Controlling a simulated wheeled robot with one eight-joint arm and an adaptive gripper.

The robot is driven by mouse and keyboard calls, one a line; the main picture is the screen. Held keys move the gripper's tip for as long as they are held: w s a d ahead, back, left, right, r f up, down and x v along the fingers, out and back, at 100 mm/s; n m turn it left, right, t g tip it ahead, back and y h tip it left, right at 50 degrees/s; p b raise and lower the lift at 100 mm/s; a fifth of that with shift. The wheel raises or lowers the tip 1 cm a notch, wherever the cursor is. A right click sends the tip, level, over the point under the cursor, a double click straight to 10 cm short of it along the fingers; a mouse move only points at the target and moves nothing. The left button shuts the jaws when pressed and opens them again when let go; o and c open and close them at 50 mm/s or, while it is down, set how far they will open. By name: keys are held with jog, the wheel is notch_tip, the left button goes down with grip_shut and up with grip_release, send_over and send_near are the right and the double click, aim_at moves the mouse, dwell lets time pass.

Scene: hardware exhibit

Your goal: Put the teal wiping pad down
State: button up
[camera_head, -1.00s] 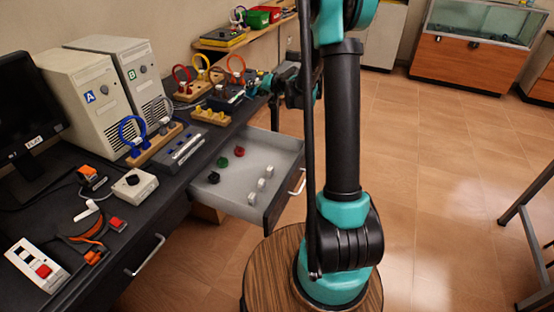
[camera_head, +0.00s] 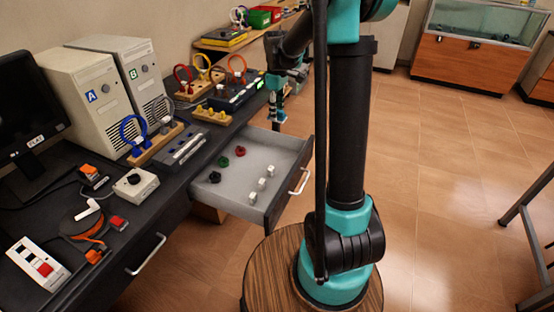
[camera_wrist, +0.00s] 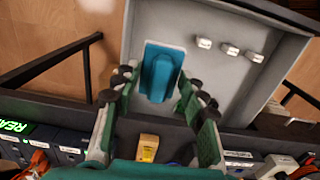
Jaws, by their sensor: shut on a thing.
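The teal wiping pad (camera_wrist: 161,72) shows in the wrist view, with a pale underside edge around it. My gripper (camera_wrist: 158,84) has a finger on each side of the pad and is shut on it. Behind the pad is the grey floor of the open drawer (camera_wrist: 215,18); I cannot tell whether the pad touches it. In the head view my gripper (camera_head: 278,106) points down near the far end of the drawer (camera_head: 240,192).
The drawer holds several small pieces, among them white blocks (camera_head: 266,177), a red knob (camera_head: 240,151) and a green one (camera_head: 223,162). A device with a lit screen (camera_head: 238,92) and a yellow block stand (camera_head: 212,116) are on the bench beside it. The drawer's near part has bare floor.

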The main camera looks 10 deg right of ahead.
aim_at(277, 158)
notch_tip(277, 158, down, 20)
jog(key=shift+r, duration=0.15)
dwell(0.7)
jog(key=o, duration=1.2)
jog(key=shift+f, duration=0.2)
jog(key=shift+r, duration=0.1)
